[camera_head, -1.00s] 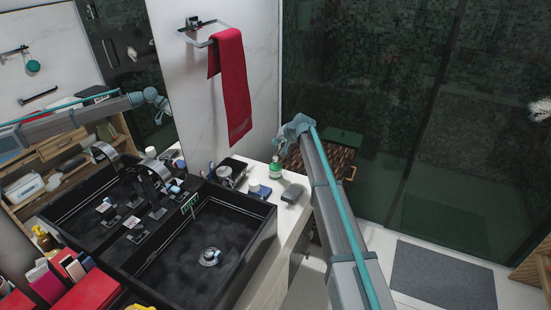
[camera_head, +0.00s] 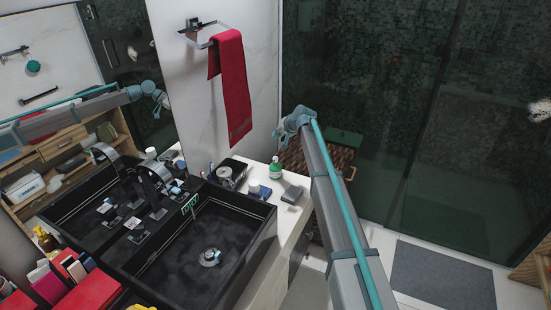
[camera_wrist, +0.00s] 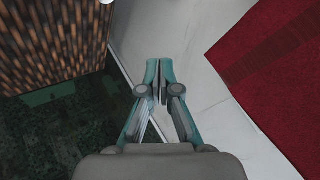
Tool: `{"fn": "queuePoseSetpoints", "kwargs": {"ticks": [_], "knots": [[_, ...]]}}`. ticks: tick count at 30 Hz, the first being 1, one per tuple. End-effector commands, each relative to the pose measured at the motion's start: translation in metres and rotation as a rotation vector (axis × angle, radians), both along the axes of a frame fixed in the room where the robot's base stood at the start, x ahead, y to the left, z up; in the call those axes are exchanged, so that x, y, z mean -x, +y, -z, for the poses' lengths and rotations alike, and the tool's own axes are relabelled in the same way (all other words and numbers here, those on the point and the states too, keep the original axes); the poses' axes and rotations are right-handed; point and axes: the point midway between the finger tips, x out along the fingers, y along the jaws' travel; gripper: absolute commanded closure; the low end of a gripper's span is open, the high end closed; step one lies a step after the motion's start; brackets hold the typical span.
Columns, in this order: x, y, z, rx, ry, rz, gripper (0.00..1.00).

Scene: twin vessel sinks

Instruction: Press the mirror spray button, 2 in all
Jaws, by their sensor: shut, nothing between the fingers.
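A green bottle with a white top (camera_head: 275,168) stands on the white counter beyond the black sink. A yellow bottle (camera_head: 45,240) stands at the far left. I cannot tell which, if either, is the mirror spray, and no spray button can be made out. No bottle shows in that view.
The red towel (camera_head: 231,90) hangs beside the mirror (camera_head: 70,60). A black vessel sink (camera_head: 210,250) has a tall faucet. A grey block (camera_head: 292,194) and small jars crowd the counter. A brown woven surface (camera_wrist: 55,40) and dark glass lie beyond.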

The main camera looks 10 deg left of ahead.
Motion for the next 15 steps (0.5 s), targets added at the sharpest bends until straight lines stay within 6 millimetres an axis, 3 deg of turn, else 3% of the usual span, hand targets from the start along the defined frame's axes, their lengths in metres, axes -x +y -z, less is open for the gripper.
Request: {"fn": "queuePoseSetpoints", "kwargs": {"ticks": [8,15], "knots": [[0.0,0.0,0.003,0.0,0.0,0.0,1.0],[0.0,0.0,0.019,0.0,-0.001,0.001,1.0]]}}
